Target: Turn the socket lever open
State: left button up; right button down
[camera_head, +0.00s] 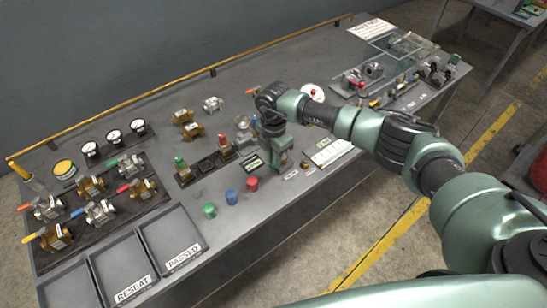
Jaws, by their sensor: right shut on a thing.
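My right gripper (277,158) points down at the bench, just right of the socket row, whose dark base (206,165) carries green- and red-topped parts. The gripper is shut on what appears to be the socket lever. My own wrist hides most of the lever and its angle. A red-topped part (224,142) stands left of the gripper. My left gripper is out of view.
Several brass and steel valves with coloured handles (90,187) lie at the left, behind trays marked RESEAT (128,270) and PASSED (172,240). Green (210,211), blue (231,197) and red (252,184) caps stand near the front edge. More fittings (372,71) stand at right.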

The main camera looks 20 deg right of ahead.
jog(key=n+b, duration=0.1)
jog(key=n, duration=0.1)
jog(key=s+d+n+b, duration=0.1)
jog(key=n, duration=0.1)
jog(key=shift+s+f+n, duration=0.1)
jog(key=shift+s+n, duration=0.05)
jog(key=shift+n, duration=0.15)
jog(key=n+b, duration=0.2)
jog(key=d+n, duration=0.1)
jog(key=shift+s+n+b, duration=0.3)
jog(key=shift+s+b, duration=0.05)
jog(key=shift+b, duration=0.05)
jog(key=n+b, duration=0.1)
jog(key=d+n+b, duration=0.1)
jog(key=n, duration=0.1)
jog(key=n+b, duration=0.1)
jog(key=b, duration=0.1)
jog(key=shift+s+d, duration=0.2)
jog(key=shift+d, duration=0.05)
jog(key=shift+w+d+n+b, duration=0.1)
jog(key=shift+d+n+b, duration=0.15)
jog(key=shift+n+b, duration=0.55)
jog(key=shift+d+n+b, duration=0.3)
jog(key=shift+n+b, duration=0.2)
jog(key=shift+n, duration=0.5)
jog(key=shift+w+d+n+b, duration=0.1)
jog(key=shift+d+n+b, duration=0.15)
jog(key=shift+n+b, duration=0.55)
jog(key=shift+r, duration=0.25)
